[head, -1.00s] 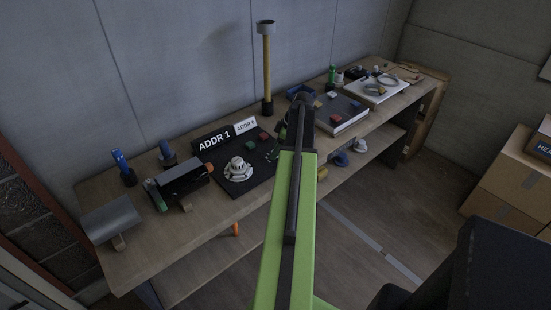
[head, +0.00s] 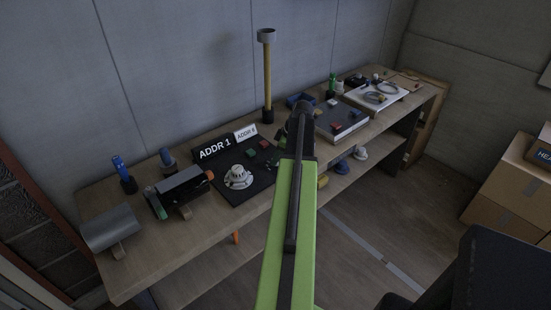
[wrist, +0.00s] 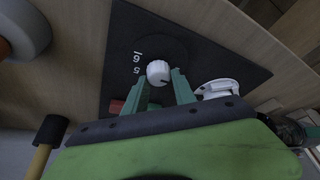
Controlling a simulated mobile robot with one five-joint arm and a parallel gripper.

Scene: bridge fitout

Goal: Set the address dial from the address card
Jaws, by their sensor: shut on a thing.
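In the wrist view the address dial is a small white knob (wrist: 158,71) on a black panel (wrist: 200,50), with upside-down digits beside it that look like 6 and 5. My gripper (wrist: 161,78) has its green fingers on either side of the knob and is shut on it. In the head view my arm hides the dial and my fingertips. A white address card (head: 245,132) reads ADDR and a digit, perhaps 6 or 8, too small to be sure.
A round white device (head: 238,177) sits on the panel; it also shows close right of my fingers in the wrist view (wrist: 219,88). Red (head: 264,144) and green (head: 251,153) blocks lie on the panel. A yellow pole (head: 267,80) stands behind. Black box (head: 183,187) stands left.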

